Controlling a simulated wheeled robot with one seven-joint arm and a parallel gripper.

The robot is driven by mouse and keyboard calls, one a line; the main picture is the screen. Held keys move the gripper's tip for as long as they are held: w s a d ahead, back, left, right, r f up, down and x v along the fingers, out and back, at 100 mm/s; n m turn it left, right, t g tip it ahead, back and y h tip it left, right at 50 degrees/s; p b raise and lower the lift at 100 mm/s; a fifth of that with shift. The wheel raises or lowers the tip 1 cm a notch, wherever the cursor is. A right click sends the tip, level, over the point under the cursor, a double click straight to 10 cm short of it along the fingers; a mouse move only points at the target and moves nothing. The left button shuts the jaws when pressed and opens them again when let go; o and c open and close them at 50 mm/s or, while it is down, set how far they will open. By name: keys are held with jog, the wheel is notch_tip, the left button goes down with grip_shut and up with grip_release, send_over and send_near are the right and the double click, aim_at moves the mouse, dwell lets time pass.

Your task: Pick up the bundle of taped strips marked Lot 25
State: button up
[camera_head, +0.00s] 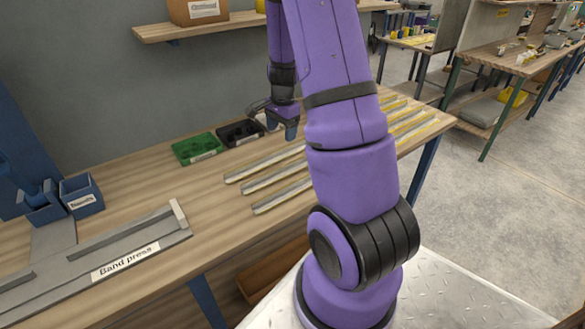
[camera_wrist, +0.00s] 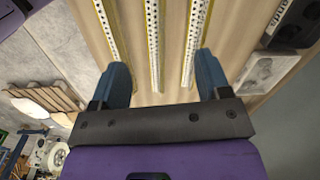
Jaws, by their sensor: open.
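Long thin strips lie side by side on the wooden bench. In the head view, a left group of strips (camera_head: 265,186) looks pale grey, and a right group with yellow edges (camera_head: 418,124) lies beyond my arm. My arm hides the bench between them. My gripper (camera_head: 290,131) is open and empty above the back of the bench, near the dark tray. In the wrist view, three perforated pale strips with yellow edges (camera_wrist: 153,40) run beneath and between the open fingers of my gripper (camera_wrist: 161,64). No Lot 25 marking is readable.
A green tray (camera_head: 197,148) and a dark tray (camera_head: 240,133) stand at the bench's back. A band press (camera_head: 130,246) and blue bins (camera_head: 82,194) are at left. A shelf with a cardboard box (camera_head: 198,10) is above. The bench middle, left of the strips, is clear.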

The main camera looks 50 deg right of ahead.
jog(key=m, duration=0.2)
send_over(293, 168)
notch_tip(293, 168, down, 5)
jog(key=shift+g, duration=0.4)
jog(key=shift+f, duration=5.4)
jog(key=c, duration=1.2)
